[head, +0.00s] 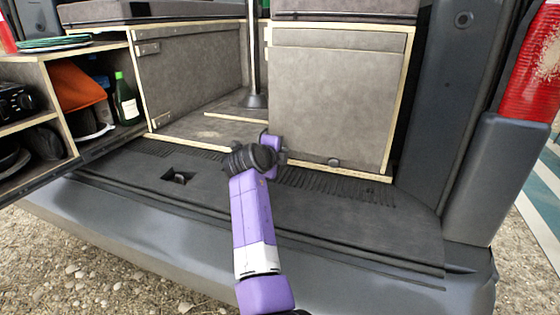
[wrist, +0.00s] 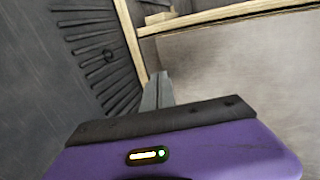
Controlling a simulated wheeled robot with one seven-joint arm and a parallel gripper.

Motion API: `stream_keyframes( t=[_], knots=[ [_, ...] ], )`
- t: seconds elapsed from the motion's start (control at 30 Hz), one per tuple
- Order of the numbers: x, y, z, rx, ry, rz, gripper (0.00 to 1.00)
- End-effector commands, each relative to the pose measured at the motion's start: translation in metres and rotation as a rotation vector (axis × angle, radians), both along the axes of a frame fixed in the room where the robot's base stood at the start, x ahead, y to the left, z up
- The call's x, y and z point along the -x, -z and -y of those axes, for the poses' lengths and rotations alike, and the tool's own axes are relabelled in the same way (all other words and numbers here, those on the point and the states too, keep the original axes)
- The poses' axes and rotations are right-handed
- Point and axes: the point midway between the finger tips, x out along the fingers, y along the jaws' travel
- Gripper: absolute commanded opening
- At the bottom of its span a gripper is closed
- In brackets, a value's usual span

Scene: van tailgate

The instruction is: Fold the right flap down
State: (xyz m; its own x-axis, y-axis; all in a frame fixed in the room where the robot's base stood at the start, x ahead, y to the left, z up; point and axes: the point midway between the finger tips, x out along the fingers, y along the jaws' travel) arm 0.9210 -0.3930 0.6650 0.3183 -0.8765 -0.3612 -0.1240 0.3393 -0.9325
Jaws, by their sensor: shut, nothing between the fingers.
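The right flap (head: 335,100) is a grey panel with pale wooden edges, standing upright at the right of the van's rear opening. A narrow strip runs along its top, and a small dark knob (head: 333,162) sits near its bottom edge. In the wrist view, a grey panel face (wrist: 250,75) with pale wooden edging fills the right side. My gripper (head: 272,144) is at the panel's lower left corner, low over the sill. In the wrist view its fingers (wrist: 157,80) are together and empty, close to the wooden edge. Whether they touch it I cannot tell.
A left grey panel (head: 190,75) with metal hinges stands beside an open compartment with a metal post (head: 253,50). Shelves at left hold a green bottle (head: 126,100) and plates (head: 55,43). The black ribbed sill (head: 330,215) is clear right of my arm.

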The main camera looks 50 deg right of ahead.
Motion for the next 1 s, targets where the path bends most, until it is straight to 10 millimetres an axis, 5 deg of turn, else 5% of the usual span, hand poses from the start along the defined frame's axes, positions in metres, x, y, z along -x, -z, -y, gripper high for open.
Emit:
stream_keyframes(
  t=[1.0],
  knots=[
    [0.005, 0.005, 0.016, -0.005, 0.005, 0.0, 0.0]
  ],
)
